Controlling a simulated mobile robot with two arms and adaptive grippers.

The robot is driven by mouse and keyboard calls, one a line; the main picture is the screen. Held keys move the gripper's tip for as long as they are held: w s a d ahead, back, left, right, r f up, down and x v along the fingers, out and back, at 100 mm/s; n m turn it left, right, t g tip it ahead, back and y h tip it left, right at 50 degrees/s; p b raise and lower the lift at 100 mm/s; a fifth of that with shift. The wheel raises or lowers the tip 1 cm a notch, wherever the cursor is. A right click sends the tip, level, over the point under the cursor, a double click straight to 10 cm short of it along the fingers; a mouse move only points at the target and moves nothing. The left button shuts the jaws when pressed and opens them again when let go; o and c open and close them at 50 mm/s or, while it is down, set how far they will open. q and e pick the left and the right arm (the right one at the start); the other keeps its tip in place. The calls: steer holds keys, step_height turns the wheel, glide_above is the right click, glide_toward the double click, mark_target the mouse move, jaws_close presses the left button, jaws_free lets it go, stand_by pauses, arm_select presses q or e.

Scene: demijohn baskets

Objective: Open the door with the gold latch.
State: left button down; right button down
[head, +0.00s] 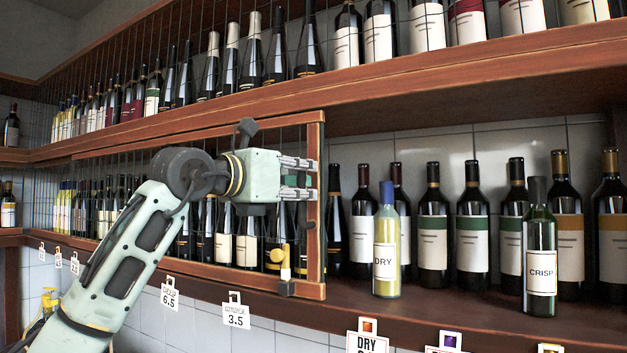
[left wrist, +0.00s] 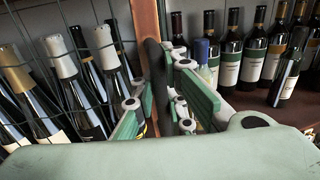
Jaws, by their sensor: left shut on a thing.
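The wire-grid door has a reddish-brown wooden frame (head: 314,235) and covers the left part of the middle shelf in the head view. Its gold latch (head: 285,262) sits low near the frame's right end, below my gripper. My left gripper (head: 298,178) is at the door's right upright, with its fingers pointing right. The exact contact is partly hidden by the fingers. My right gripper is not in view.
Right of the door, the shelf is uncovered. A yellow bottle marked DRY (head: 386,245) and a dark bottle marked CRISP (head: 540,255) stand at its front, with several bottles behind. Price tags (head: 236,312) hang along the shelf edge. An upper shelf (head: 450,70) runs overhead.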

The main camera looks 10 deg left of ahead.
arm_select(q)
steer(key=shift+w+a+f, duration=0.2)
steer(key=shift+a, duration=0.3)
steer(key=c, duration=2.2)
jaws_free()
steer(key=o, duration=0.4)
steer(key=shift+s+a+r, duration=0.15)
steer(key=shift+s, duration=0.05)
steer(key=v, duration=1.2)
